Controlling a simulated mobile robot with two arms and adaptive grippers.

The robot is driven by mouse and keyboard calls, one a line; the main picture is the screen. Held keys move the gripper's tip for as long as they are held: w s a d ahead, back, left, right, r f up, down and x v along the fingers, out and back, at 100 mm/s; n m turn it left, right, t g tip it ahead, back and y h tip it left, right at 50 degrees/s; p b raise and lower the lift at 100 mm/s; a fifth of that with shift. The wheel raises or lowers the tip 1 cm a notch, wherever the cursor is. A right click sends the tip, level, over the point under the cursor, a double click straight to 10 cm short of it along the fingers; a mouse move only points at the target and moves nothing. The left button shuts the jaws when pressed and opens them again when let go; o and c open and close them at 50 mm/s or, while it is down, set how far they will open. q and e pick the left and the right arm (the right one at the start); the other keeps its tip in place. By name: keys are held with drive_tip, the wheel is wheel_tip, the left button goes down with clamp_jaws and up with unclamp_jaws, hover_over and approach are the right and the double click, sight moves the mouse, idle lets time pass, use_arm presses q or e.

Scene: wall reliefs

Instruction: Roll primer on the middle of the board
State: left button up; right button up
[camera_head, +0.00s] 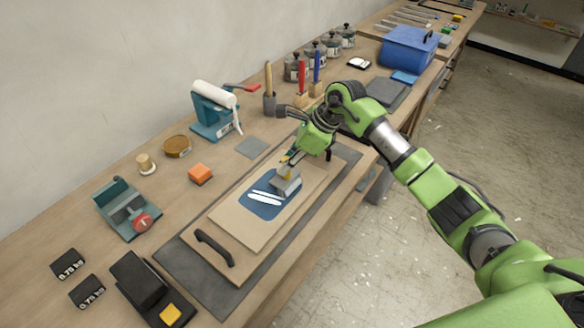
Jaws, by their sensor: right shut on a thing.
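The board (225,222) is a pale brown panel lying flat on a tan tray with black handles, over a dark grey mat. A blue patch (259,205) with white streaks covers its middle. My right gripper (290,160) is shut on a grey roller tool (285,183) with a yellowish part near the jaws. The tool's head is at the far right part of the blue patch; I cannot tell for sure whether it touches. My fingers partly hide the tool's grip. My left gripper is not in view.
A blue tape dispenser (212,112) with a white roll, an orange block (200,173), a teal clamp device (127,209) and dark weights (68,263) stand left of the mat. Jars (296,68) and a blue box (409,48) stand farther back. Open floor lies right.

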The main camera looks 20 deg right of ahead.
drive_tip(key=shift+w+a+b, duration=3.35)
drive_tip(key=shift+w+b, duration=0.55)
drive_tip(key=shift+w, duration=0.35)
drive_tip(key=shift+s+d+f+p, duration=0.1)
drive_tip(key=shift+s+d+p, duration=0.1)
drive_tip(key=shift+s+d, duration=0.9)
drive_tip(key=shift+s+d+f+p, duration=0.1)
drive_tip(key=shift+s+d+p, duration=0.1)
drive_tip(key=shift+s+d, duration=0.9)
drive_tip(key=shift+s+d+p, duration=0.2)
drive_tip(key=shift+s+d, duration=0.5)
drive_tip(key=shift+s, duration=0.8)
drive_tip(key=shift+s+d, duration=1.55)
drive_tip(key=shift+s, duration=0.45)
drive_tip(key=w+a+b, duration=0.3)
drive_tip(key=w+a, duration=0.6)
drive_tip(key=w, duration=0.2)
drive_tip(key=shift+w+r+b, duration=0.2)
drive_tip(key=shift+b, duration=0.2)
drive_tip(key=shift+d, duration=0.1)
drive_tip(key=shift+r+p, duration=1.4)
drive_tip(key=shift+r, duration=1.15)
